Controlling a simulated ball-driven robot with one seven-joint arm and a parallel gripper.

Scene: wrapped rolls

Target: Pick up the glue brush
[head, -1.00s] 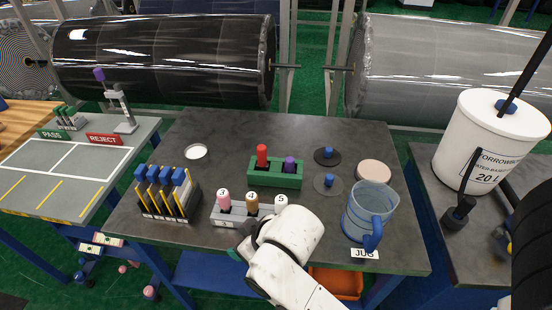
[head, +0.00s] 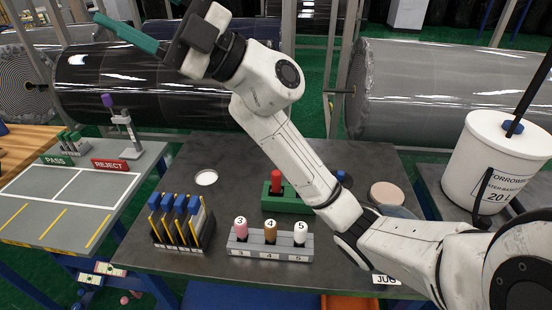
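No thing is clearly recognisable as the glue brush. My gripper (head: 125,33) is raised at the upper left, in front of the black wrapped roll and far from the bucket. Its teal finger points up and left; I see nothing held, but the finger gap is not clear.
The grey table (head: 215,265) bears a rack of blue-topped tools (head: 180,222), a grey holder (head: 270,247) with numbered pegs, and a green block (head: 283,198) with a red peg. A black roll (head: 140,85) lies behind.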

